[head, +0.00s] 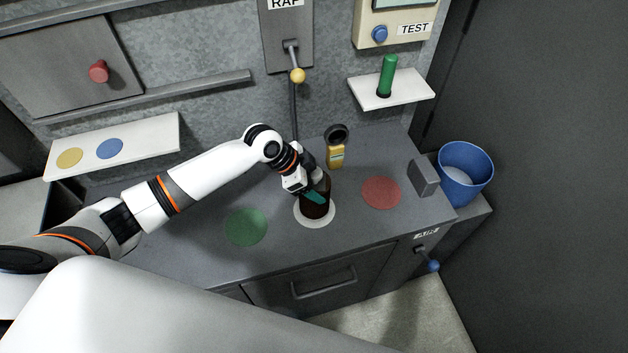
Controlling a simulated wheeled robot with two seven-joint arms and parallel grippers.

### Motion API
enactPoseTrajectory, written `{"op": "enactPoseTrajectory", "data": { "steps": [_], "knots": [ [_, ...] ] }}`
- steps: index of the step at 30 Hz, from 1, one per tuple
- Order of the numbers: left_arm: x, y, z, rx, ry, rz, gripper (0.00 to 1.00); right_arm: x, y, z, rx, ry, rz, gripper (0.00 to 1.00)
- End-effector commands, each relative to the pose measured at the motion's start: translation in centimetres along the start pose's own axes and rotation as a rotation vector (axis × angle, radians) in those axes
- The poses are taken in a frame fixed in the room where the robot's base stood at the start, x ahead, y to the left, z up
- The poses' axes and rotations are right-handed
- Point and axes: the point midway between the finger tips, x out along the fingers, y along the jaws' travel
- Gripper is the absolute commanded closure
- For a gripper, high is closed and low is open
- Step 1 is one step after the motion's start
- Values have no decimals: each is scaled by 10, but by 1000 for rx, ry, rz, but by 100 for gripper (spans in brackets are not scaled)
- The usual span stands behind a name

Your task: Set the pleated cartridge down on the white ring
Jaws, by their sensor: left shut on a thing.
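The white ring (315,224) shows around the cartridge's lower end as a pale disc. The cartridge's base lies inside the ring's outline in this view. I cannot tell whether the base touches the ring or is slightly above it. My right gripper is not in view.
A green disc (246,227) and a red disc (381,192) lie either side of the ring. Behind stands a yellow device with a dark round top (336,150). A grey block (423,178) and a blue bucket (466,175) are at the right. A shelf (410,93) holds a green cylinder (387,75).

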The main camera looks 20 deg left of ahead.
Motion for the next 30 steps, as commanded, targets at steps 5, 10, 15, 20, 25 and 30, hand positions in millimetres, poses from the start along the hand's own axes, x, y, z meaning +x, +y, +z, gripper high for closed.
{"op": "enactPoseTrajectory", "data": {
  "steps": [5,10,15,20,25,30],
  "knots": [
    [2,0,-1,0,-2,1,79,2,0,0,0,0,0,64],
    [3,0,-1,1,-2,1,14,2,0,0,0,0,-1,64],
    [3,0,-1,0,-1,0,3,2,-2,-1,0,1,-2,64],
    [3,0,-3,0,1,-1,3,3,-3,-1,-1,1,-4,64],
    [-9,1,-4,2,0,2,3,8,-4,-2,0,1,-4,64],
    [-41,1,-4,3,1,5,3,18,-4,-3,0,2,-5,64]
  ]
}}
